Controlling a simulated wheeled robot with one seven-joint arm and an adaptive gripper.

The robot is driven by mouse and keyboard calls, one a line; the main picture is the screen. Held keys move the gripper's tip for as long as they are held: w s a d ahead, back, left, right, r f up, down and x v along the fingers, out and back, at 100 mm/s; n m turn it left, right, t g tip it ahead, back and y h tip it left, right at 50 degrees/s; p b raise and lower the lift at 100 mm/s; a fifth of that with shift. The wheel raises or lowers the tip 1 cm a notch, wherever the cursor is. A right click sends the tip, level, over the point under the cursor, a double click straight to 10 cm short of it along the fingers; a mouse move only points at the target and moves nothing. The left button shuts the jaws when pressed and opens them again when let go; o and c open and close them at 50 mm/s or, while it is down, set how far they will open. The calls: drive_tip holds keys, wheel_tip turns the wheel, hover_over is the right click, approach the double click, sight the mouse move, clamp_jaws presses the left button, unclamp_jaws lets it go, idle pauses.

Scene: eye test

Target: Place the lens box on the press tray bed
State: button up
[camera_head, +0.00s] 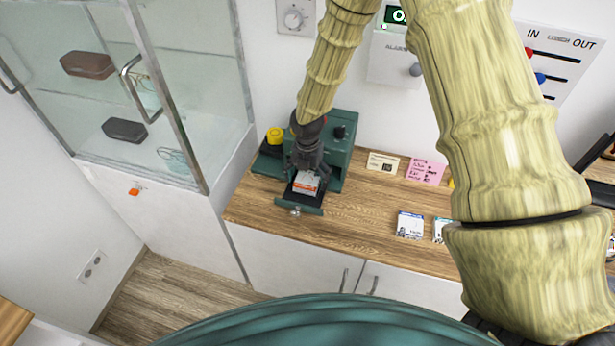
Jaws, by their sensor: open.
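The lens box (306,183), a small white box with an orange-red band, lies at the front of the green press (340,160), on its dark tray bed (303,199). My gripper (306,170) is directly above the box, pointing down at it, and hides its far part. The fingers are open. At this size I cannot tell whether the fingertips touch the box. The tray bed sticks out toward the front of the counter, with a small metal knob (295,211) at its front edge.
More small white boxes (410,225) stand on the wooden counter (350,238) to the right. A yellow button (275,135) is left of the press. Cards (425,171) lie toward the wall. A glass cabinet (180,85) with glasses cases stands at the left. My arm covers the right side.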

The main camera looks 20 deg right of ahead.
sight(307, 179)
drive_tip(key=shift+r, duration=0.1)
wheel_tip(307, 179, up, 12)
drive_tip(key=b, duration=0.2)
idle(0.5)
idle(1.2)
